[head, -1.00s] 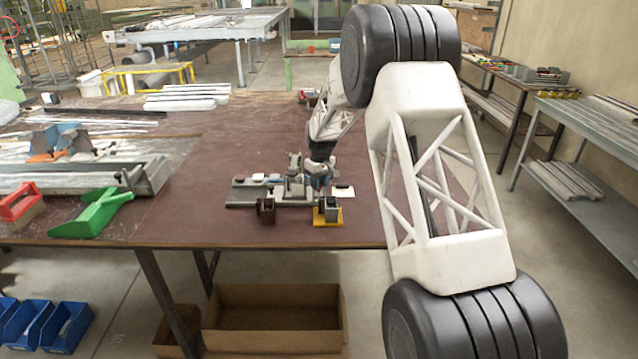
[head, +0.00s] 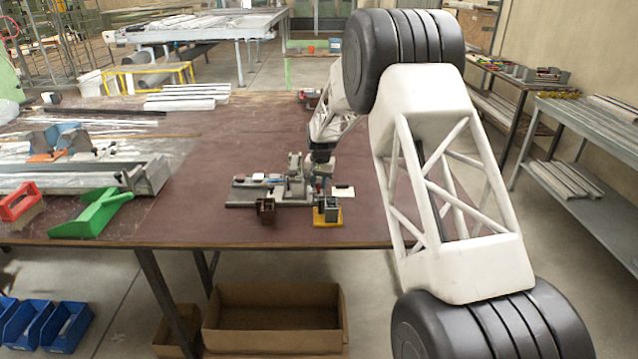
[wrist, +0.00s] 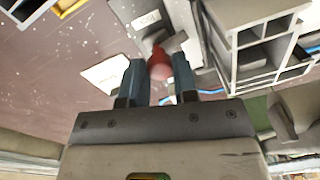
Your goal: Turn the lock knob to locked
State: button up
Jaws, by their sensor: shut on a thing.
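The clamp fixture (head: 240,198), a grey profile assembly, sits on the brown bench. My gripper (head: 319,183) is at its right end, pointing down. In the wrist view, the two blue-grey fingers of my gripper (wrist: 158,80) stand on either side of a red knob (wrist: 158,62) and are shut on it. The knob has a narrow tip and a wider round end. It is at the edge of a light grey part of the fixture. In the head view my gripper hides the knob, and I cannot read its lock position.
A yellow-based block (head: 329,221) and a dark brown block (head: 266,206) stand close in front of the fixture. A white card (head: 343,192) lies to the right of my gripper. A green scoop-like piece (head: 92,213) lies further left.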

aim_at(320, 184)
jog(key=shift+r+m, duration=0.1)
jog(key=shift+m, duration=0.4)
jog(key=o, duration=0.9)
jog(key=shift+o, duration=0.2)
jog(key=shift+d+r, duration=0.15)
jog(key=shift+r, duration=3.7)
jog(key=shift+s, duration=0.1)
